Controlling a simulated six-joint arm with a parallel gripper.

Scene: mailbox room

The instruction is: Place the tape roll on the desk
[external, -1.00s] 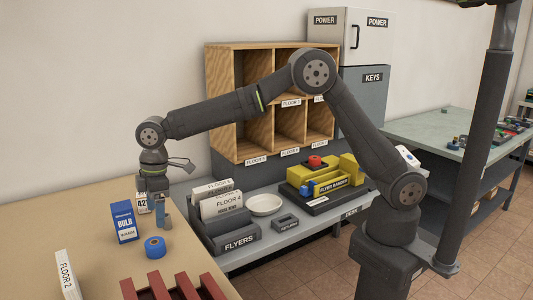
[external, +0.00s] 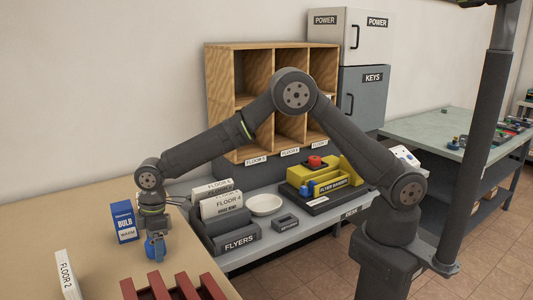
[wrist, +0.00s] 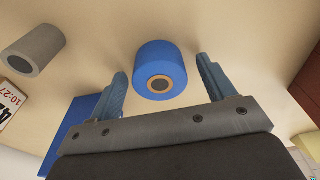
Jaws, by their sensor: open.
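The blue tape roll (external: 151,250) lies on the tan table (external: 60,215) at the left, partly hidden by my fingers in the external view. In the wrist view the tape roll (wrist: 155,62) sits in the space between my two fingers, with a gap on each side. My gripper (external: 156,254) points down at it and is open. The gripper also shows in the wrist view (wrist: 161,70), its blue-grey fingers spread apart. The grey desk (external: 318,222), with a DESK label on its front edge, stands right of the table.
A blue bulb box (external: 124,222) stands left of my gripper. A grey cylinder (wrist: 35,48) lies nearby in the wrist view. A red rack (external: 175,288) and white FLOOR 2 card (external: 67,275) are in front. The desk holds a flyers holder (external: 228,240), white bowl (external: 265,205) and yellow flyer bander (external: 325,180).

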